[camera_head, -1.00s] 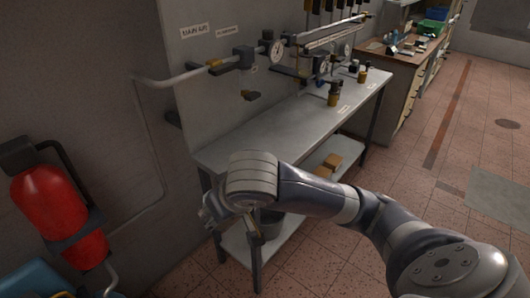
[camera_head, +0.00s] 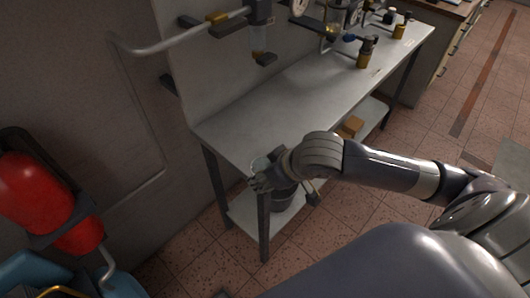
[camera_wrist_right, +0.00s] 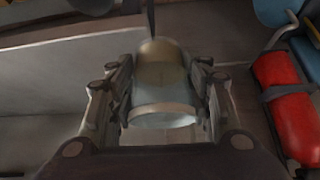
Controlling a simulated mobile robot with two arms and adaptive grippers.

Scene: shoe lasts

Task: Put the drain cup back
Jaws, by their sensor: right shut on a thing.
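The drain cup (camera_wrist_right: 165,88), a clear cylinder with a tan, rounded far end, sits between the two fingers of my right gripper (camera_wrist_right: 160,98) in the right wrist view. The fingers press on it from both sides. In the head view, my right gripper (camera_head: 262,178) is at the near left corner of the metal bench (camera_head: 300,100). Only a pale edge of the cup shows there, so its tilt is hard to tell. A dark housing (camera_head: 260,12) hangs from the air pipe on the wall panel above the bench. My left gripper is not in view.
A dark bucket (camera_head: 283,194) stands on the lower shelf below my gripper. A red extinguisher (camera_head: 35,190) hangs at left. The near bench top is clear.

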